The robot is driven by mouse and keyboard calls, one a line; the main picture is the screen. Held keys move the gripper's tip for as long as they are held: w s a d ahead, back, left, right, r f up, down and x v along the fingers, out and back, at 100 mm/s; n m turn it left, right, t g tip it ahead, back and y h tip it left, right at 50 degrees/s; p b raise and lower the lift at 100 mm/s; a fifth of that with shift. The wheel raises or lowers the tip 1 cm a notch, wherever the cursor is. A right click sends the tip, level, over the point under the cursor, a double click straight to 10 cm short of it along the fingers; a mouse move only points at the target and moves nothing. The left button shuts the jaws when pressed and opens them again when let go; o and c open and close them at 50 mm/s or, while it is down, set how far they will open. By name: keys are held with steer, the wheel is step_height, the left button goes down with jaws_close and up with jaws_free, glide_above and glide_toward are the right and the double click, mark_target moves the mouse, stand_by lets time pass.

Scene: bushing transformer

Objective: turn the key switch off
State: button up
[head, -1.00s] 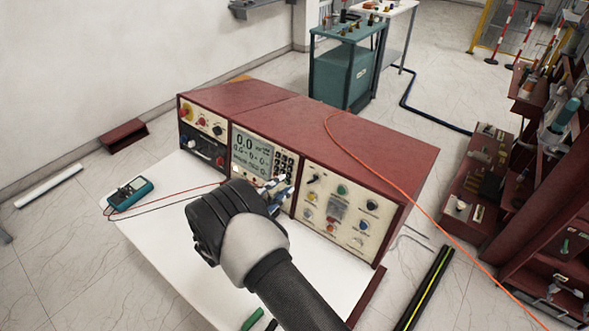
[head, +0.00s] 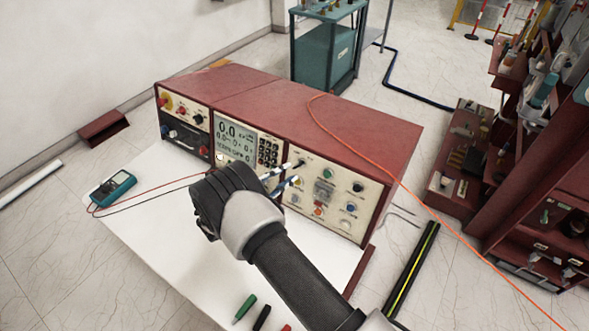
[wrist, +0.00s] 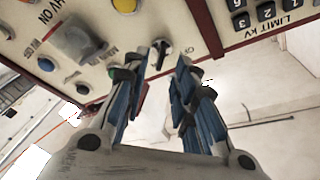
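The key switch, a small black key on a light round plate (wrist: 161,52), sits on the cream control panel (wrist: 100,55) in the wrist view, with an "OFF" label beside it. That view shows the panel turned over. My gripper (wrist: 163,64) is open, with blue-sided fingers apart. The key shows between and just beyond the fingertips; I cannot tell whether either finger touches it. In the head view my gripper (head: 293,173) is at the upper left corner of the red console's right panel (head: 338,222), and the fingertips partly cover the key area.
Coloured buttons and knobs, including a yellow one (wrist: 125,4), lie close to the key. A keypad (wrist: 267,14) is at the wrist view's upper right. A teal multimeter (head: 112,188) with leads lies on the white table (head: 150,240). An orange cable (head: 360,148) crosses the console top.

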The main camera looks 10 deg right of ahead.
mark_target(295, 168)
steer(key=shift+x, duration=2.35)
jaws_close()
